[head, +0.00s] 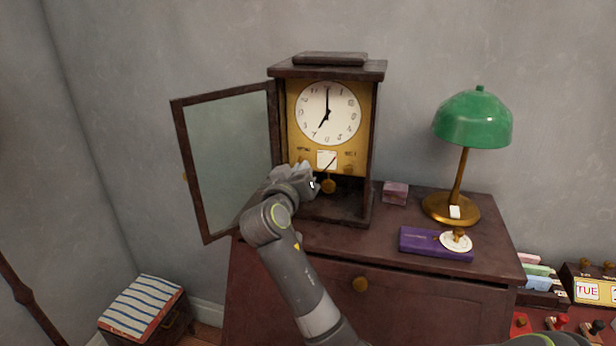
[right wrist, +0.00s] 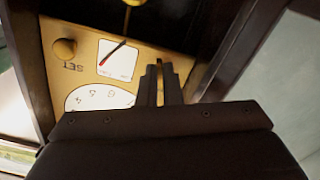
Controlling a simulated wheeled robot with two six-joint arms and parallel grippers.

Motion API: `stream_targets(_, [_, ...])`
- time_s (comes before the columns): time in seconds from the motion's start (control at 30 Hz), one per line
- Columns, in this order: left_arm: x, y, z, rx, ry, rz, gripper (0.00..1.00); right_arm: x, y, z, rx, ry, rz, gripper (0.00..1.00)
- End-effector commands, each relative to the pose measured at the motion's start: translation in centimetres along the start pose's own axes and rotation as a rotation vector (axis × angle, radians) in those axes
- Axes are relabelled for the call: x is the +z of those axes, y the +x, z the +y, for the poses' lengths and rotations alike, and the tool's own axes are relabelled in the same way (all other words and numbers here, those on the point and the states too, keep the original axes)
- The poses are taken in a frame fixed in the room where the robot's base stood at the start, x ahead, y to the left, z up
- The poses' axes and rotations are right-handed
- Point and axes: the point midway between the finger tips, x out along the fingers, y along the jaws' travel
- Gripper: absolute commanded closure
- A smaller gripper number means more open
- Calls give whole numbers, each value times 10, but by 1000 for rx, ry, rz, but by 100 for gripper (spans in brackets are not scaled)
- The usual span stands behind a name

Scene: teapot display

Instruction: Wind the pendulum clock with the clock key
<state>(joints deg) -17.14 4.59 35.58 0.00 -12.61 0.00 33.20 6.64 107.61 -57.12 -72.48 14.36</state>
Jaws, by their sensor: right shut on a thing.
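The pendulum clock (head: 373,150) stands on the cabinet with its glass door (head: 232,150) swung open to the left. Its white dial (head: 328,112) shows about seven. Below it are a small gauge (head: 327,160) with a red-tipped needle and the brass pendulum bob (head: 328,186). My right gripper (head: 305,174) is at the lower left of the clock face. In the right wrist view its fingers (right wrist: 159,78) are shut at the gold plate, beside the gauge (right wrist: 118,60) and across from the SET knob (right wrist: 64,49). They hold a small thing, probably the clock key, mostly hidden between them. My left gripper is out of view.
On the cabinet top (head: 400,222), right of the clock, stand a small pinkish box (head: 395,193), a green lamp (head: 472,120), a purple case (head: 420,243) and a white disc with a brass piece (head: 457,242). A striped box (head: 145,305) is at lower left.

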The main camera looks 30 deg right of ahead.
Motion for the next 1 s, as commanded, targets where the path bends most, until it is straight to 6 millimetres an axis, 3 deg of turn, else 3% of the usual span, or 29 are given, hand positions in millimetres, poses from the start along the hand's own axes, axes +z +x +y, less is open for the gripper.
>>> stream_targets(0.03, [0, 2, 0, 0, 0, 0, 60, -8, 0, 4, 10, 24, 23, 100])
stream_targets(0.7, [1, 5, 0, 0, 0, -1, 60, -10, 1, 5, 9, 78, 23, 100])
stream_targets(0.73, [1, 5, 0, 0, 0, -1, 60, -10, 1, 5, 10, 78, 23, 91])
stream_targets(0.87, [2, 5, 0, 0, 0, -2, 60, -8, 1, 4, 8, 77, 18, 74])
stream_targets(1.0, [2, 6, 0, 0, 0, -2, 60, -6, 0, 2, 5, 75, 13, 73])
